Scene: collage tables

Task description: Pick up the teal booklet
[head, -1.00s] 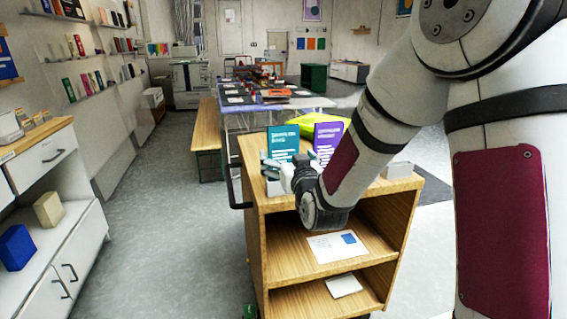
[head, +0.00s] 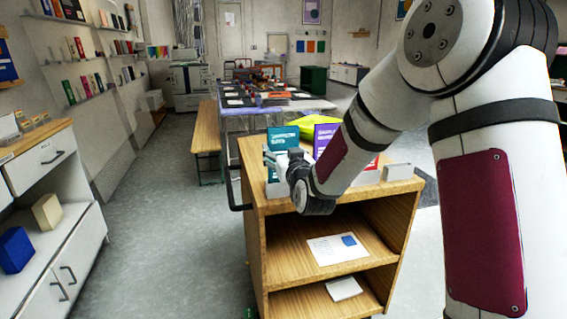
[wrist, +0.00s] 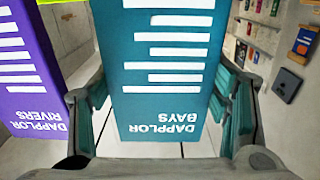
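The teal booklet (head: 282,138) stands upright at the left of the wooden cart's top. In the wrist view the teal booklet (wrist: 165,75) fills the middle, with its white title upside down. My gripper (head: 274,158) is in front of its lower part. In the wrist view my gripper (wrist: 163,88) is open, with one finger beside each edge of the booklet. Narrow gaps seem to show near its lower corners; contact higher up is unclear. The booklet's base is hidden by my gripper in the head view.
A purple booklet (head: 322,136) stands close to the right of the teal one, and also shows in the wrist view (wrist: 28,65). A red item (head: 372,165) and a white box (head: 398,172) are further right on the wooden cart (head: 252,205). Something yellow lies behind.

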